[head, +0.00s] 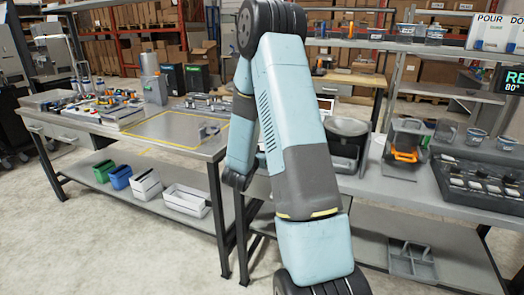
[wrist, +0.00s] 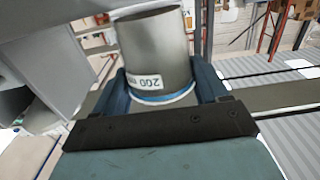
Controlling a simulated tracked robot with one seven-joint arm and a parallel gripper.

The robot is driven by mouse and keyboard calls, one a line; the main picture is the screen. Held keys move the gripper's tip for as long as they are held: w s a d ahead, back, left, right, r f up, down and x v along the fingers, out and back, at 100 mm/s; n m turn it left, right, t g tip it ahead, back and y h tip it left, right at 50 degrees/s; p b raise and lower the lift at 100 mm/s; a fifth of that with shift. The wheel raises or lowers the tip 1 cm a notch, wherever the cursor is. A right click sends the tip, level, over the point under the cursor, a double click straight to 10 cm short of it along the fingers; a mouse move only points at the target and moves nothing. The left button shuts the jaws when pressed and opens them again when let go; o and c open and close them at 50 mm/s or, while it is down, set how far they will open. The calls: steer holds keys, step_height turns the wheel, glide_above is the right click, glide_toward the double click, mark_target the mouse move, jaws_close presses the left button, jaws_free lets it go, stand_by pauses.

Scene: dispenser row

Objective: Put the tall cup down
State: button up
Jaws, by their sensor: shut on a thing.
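The far end of the cup runs up toward the picture's top edge. I cannot tell from this view what lies directly beneath the cup. In the head view my arm fills the middle, and the gripper and held cup do not show.
In the head view, a left bench has a yellow-outlined area (head: 165,128), mostly bare. A metal pot (head: 347,127), an orange-trimmed device (head: 405,140) and several clear cups stand on the right bench (head: 400,187). Small bins (head: 146,187) sit on the lower left shelf.

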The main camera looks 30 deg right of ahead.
steer(key=shift+d+f, duration=0.1)
steer(key=shift+f, duration=0.1)
steer(key=o, duration=0.9)
steer(key=shift+f, duration=0.1)
steer(key=shift+c, duration=0.2)
steer(key=o, duration=0.5)
steer(key=shift+c, duration=0.2)
steer(key=shift+s, duration=0.1)
